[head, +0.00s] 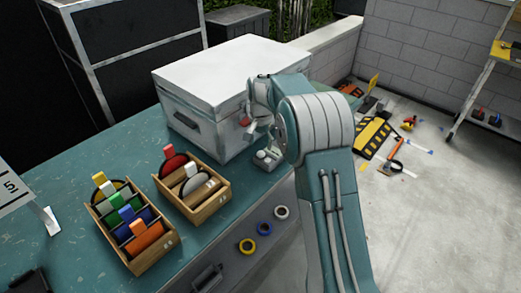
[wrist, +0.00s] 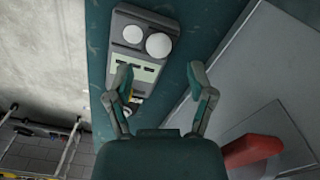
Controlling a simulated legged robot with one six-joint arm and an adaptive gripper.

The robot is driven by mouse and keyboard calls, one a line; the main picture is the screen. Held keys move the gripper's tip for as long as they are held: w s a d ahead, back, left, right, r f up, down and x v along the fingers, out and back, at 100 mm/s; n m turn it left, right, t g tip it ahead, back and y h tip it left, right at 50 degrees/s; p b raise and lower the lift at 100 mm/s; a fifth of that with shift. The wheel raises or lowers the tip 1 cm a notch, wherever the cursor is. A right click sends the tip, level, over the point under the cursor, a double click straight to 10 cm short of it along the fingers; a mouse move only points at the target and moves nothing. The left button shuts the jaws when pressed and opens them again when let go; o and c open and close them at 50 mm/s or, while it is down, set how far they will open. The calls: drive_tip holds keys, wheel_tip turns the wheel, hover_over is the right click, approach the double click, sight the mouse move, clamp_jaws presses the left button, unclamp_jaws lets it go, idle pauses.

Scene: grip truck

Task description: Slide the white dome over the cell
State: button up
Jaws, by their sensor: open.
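A grey meter-like device (wrist: 128,58) lies on the teal bench top in the wrist view, near the bench edge. At its far end are a larger white dome (wrist: 158,45) and, to its left, a smaller pale round spot (wrist: 133,34), which may be the cell. The two are side by side. My gripper (wrist: 158,76) is open and empty, with its fingers apart in front of the device. In the head view the device (head: 265,159) sits beside the white case, partly hidden by my arm, and details of its top are too small to tell.
A large white case (head: 215,85) with a red latch (wrist: 252,151) stands close to the device. Wooden racks (head: 170,240) of coloured items stand on the bench (head: 60,185). Tape rolls (head: 264,229) hang on the bench front. Open concrete floor lies to the right.

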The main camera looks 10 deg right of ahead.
sight(261, 152)
drive_tip(key=shift+f, duration=1.75)
clamp_jaws()
